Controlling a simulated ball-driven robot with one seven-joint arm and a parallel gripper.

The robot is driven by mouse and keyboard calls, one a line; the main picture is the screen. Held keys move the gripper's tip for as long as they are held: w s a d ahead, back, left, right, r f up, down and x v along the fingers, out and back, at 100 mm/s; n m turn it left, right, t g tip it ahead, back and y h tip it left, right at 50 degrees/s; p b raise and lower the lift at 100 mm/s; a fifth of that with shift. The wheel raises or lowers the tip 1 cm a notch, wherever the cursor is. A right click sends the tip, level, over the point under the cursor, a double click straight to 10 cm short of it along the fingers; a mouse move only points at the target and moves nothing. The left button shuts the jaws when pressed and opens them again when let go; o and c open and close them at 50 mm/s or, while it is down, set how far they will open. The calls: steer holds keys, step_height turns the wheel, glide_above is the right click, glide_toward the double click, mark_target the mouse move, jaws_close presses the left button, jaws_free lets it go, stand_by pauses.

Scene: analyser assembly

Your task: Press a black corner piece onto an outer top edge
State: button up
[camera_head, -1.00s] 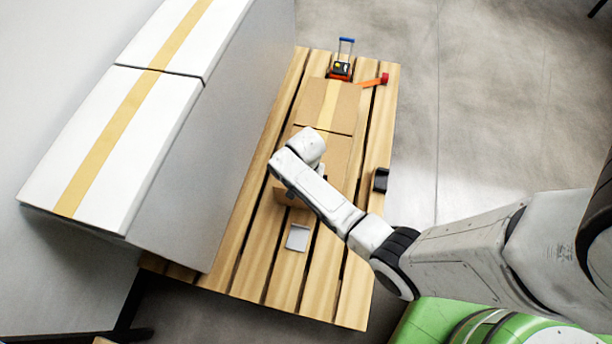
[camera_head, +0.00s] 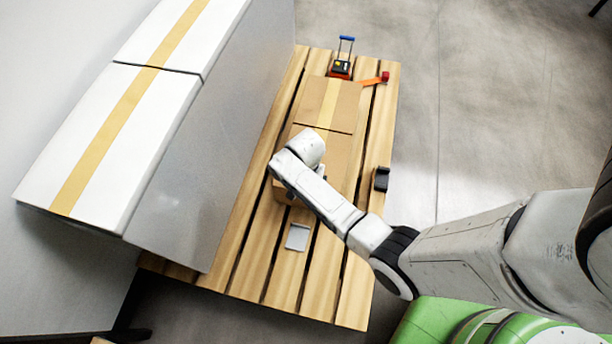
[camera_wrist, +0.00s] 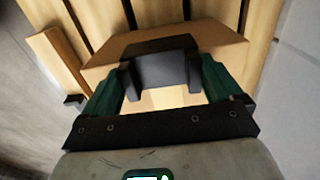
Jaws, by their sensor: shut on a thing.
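In the wrist view my gripper (camera_wrist: 160,88) is shut on a black corner piece (camera_wrist: 162,68), with a green-sided finger at each side of it. The piece is at the near top edge of a brown cardboard box (camera_wrist: 105,68); I cannot tell whether it is fully seated. In the head view the taped cardboard box (camera_head: 335,105) lies on the slatted wooden pallet (camera_head: 255,270). There my arm covers the near end of the box, and the held piece is hidden. Another black corner piece (camera_head: 381,179) lies on the pallet to the right of the box.
A tall grey-white box (camera_head: 110,150) with a tape stripe stands along the pallet's left side. A grey-white bracket (camera_head: 298,237) lies on the near slats. A blue-handled tool (camera_head: 343,62) and an orange strap (camera_head: 372,81) are at the far end. Open floor lies right.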

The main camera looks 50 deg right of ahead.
steer(key=shift+f, duration=0.4)
stand_by(0.3)
steer(key=o, duration=0.7)
steer(key=shift+r, duration=0.15)
step_height(320, 180, up, 7)
steer(key=p, duration=0.7)
stand_by(0.9)
